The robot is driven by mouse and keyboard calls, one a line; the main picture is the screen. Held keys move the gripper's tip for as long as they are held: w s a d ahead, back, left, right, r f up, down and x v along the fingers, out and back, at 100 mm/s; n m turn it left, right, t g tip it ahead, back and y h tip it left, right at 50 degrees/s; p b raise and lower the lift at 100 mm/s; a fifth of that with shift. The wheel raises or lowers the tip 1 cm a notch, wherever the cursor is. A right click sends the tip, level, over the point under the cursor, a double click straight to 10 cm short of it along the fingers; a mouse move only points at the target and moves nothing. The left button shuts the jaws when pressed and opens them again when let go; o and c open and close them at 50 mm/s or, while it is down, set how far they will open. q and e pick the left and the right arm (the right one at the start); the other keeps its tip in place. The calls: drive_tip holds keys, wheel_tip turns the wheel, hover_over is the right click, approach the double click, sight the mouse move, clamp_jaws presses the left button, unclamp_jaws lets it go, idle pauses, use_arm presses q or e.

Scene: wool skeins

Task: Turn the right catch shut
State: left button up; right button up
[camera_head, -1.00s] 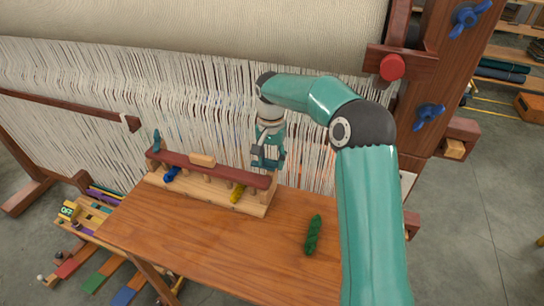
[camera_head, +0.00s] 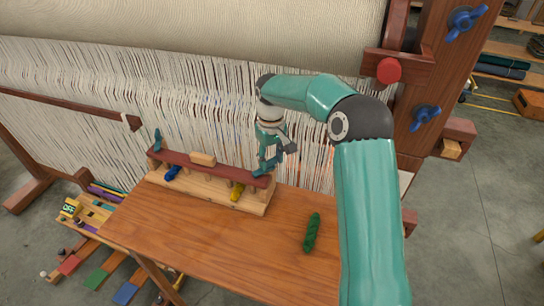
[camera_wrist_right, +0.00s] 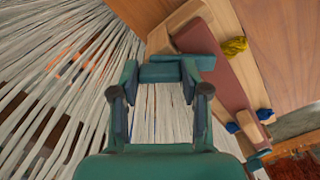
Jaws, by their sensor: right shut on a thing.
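The wooden skein rack stands on the table with its red-brown lid bar (camera_head: 215,169) on top. The right catch (camera_wrist_right: 162,73), a teal bar, is at the lid's right end. My right gripper (camera_head: 268,167) is down over that end, and its fingers (camera_wrist_right: 161,80) are shut on the catch in the right wrist view. The fingers largely hide the catch in the head view, so its exact angle is hard to tell. The left catch (camera_head: 157,139) stands up at the lid's left end. My left gripper is not in view.
A blue skein (camera_head: 172,173) and a yellow skein (camera_head: 237,192) sit in the rack. A green skein (camera_head: 312,233) lies on the wooden table (camera_head: 215,240). The loom's white warp threads (camera_head: 90,100) rise close behind the rack. The table's front is clear.

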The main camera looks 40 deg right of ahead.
drive_tip(key=shift+w+r+n, duration=0.25)
drive_tip(key=shift+n, duration=0.55)
drive_tip(key=o, duration=0.9)
drive_tip(key=shift+f, duration=0.1)
drive_tip(key=shift+o, duration=1.2)
drive_tip(key=shift+f, duration=0.1)
drive_tip(key=shift+s, duration=0.1)
